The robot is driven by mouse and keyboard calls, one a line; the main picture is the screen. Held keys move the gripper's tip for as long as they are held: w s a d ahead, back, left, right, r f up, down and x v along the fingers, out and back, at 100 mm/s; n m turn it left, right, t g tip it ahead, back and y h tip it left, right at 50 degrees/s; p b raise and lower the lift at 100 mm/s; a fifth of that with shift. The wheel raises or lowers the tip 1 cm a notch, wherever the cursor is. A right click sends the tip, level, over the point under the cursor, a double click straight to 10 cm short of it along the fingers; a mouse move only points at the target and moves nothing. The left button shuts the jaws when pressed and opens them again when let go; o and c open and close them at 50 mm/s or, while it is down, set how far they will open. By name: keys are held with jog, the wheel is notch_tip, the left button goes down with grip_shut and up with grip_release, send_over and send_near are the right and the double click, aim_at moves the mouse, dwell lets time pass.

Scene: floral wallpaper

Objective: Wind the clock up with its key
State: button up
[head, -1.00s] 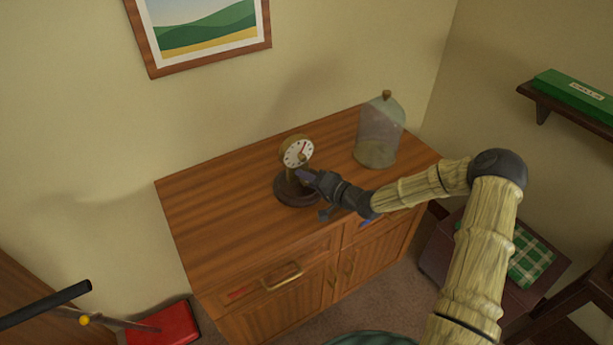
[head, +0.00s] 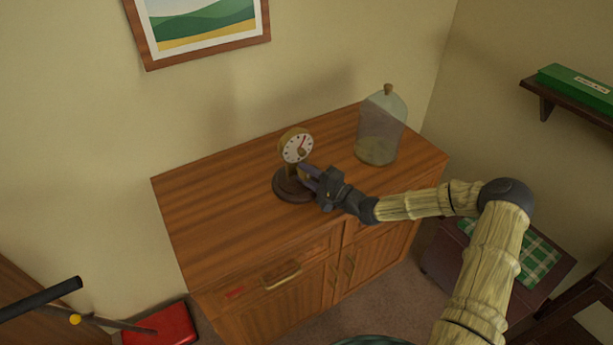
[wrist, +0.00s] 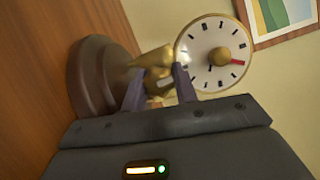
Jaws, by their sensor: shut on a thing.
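The clock has a white round face (head: 297,148) with black marks and a red hand, in a brass case on a dark round base (head: 291,190). It stands on the wooden cabinet. In the wrist view the clock face (wrist: 213,55) is at the upper right and the base (wrist: 95,75) at the left. My gripper (head: 307,171) is at the front of the clock, below its face. In the wrist view my gripper (wrist: 158,88) is shut on a brass piece, the key (wrist: 153,73), whose lobes show above and between the fingers. Whether the key sits in the clock is hidden.
A glass dome (head: 380,130) with a knob stands on the cabinet (head: 215,205) behind and right of my gripper. The cabinet's left part is clear. A wall shelf (head: 560,105) with a green box is at the right. A red object (head: 157,325) lies on the floor.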

jog(key=shift+f, duration=0.1)
jog(key=o, duration=0.7)
jog(key=b+v, duration=0.1)
jog(key=v, duration=1.6)
jog(key=shift+d, duration=0.2)
